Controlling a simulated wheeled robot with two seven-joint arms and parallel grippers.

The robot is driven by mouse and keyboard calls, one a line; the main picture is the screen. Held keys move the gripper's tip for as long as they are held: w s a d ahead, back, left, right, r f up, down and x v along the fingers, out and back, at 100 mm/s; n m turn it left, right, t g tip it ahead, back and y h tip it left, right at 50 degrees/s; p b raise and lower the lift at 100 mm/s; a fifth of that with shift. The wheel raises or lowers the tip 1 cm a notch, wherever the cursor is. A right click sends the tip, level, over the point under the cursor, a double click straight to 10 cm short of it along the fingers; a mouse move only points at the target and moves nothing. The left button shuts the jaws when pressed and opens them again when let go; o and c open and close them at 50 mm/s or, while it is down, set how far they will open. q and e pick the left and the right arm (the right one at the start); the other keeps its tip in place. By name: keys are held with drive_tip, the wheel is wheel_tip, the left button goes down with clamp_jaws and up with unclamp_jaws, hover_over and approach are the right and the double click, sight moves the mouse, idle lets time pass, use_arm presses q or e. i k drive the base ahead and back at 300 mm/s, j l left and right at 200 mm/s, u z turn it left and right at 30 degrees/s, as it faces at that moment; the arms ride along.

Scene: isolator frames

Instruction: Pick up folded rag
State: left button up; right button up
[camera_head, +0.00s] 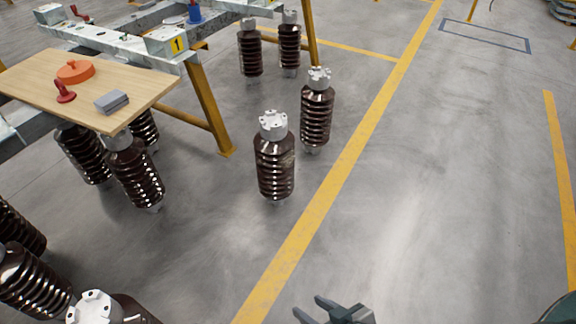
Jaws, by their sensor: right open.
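The folded rag (111,102) is a small grey stack of layers. It lies flat near the right front edge of a light wooden board (140,78) at the upper left. My right gripper (312,305) shows at the bottom edge, dark grey, with its fingers apart and nothing between them. It is over the floor, far below and to the right of the rag, and touches nothing that I can see. My left gripper is not in view.
An orange round object (75,71) and a red-handled tool (65,92) share the board. Several brown ribbed insulators, one of them here (275,165), stand on the floor around the yellow-legged frame (208,110). The floor at right is clear.

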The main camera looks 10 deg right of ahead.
sight(108, 103)
drive_tip(key=i+l+u, duration=1)
drive_tip(key=i+l, duration=0.2)
drive_tip(key=l, duration=0.15)
